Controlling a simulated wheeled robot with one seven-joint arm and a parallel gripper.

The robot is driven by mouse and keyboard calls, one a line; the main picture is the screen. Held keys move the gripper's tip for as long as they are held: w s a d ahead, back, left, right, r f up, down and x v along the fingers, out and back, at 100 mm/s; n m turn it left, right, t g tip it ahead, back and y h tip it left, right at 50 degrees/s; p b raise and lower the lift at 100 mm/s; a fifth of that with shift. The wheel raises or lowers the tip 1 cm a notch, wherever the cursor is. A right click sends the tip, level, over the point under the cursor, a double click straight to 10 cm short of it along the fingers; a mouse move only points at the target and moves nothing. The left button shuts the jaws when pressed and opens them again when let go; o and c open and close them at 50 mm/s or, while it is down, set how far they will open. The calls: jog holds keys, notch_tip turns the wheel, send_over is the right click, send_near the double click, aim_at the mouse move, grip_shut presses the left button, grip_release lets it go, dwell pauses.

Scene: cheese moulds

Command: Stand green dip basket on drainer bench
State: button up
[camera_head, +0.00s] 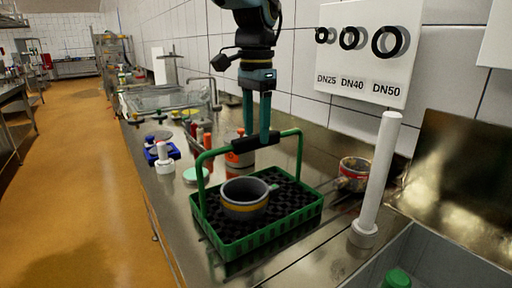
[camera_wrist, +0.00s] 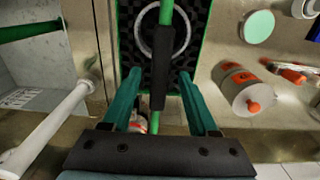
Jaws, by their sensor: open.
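The green dip basket (camera_head: 272,233) stands upright on the steel bench top (camera_head: 185,225) in the head view. Its tall handle (camera_head: 298,155) arches over it, with a black grip on the crossbar. A grey round mould with a yellow band (camera_head: 245,208) sits inside on the black mesh floor. My gripper (camera_head: 265,138) is at the crossbar from above. In the wrist view its open fingers (camera_wrist: 160,78) lie on either side of the black grip (camera_wrist: 158,60), with gaps on both sides. I cannot tell which part of the steel top is the drainer bench.
A sink (camera_head: 440,262) with a green-topped item and a white upright pipe (camera_head: 378,180) lie at the right. A red-banded tin (camera_head: 353,172) stands behind the basket. An orange-trimmed white container (camera_head: 238,158) and several small items stand beyond it. The bench's front left is clear.

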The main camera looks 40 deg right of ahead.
notch_tip(320, 180, up, 7)
jog(key=shift+f, duration=0.2)
jog(key=w+a+f+n, duration=0.4)
jog(key=w+a+f, duration=0.2)
jog(key=a, duration=0.3)
jog(key=w+a+f+n, duration=0.45)
jog(key=w+a, duration=0.25)
jog(key=a, duration=0.2)
jog(key=s+a+f+n, duration=0.2)
jog(key=a+f+n, duration=0.2)
jog(key=a, duration=0.7)
jog(key=s+a+f+n+t, duration=0.1)
jog(key=s+a+f+n, duration=0.1)
jog(key=a+f+n, duration=0.3)
jog(key=a+f, duration=0.3)
jog(key=a, duration=0.4)
jog(key=shift+t, duration=0.3)
jog(key=shift+f, duration=0.1)
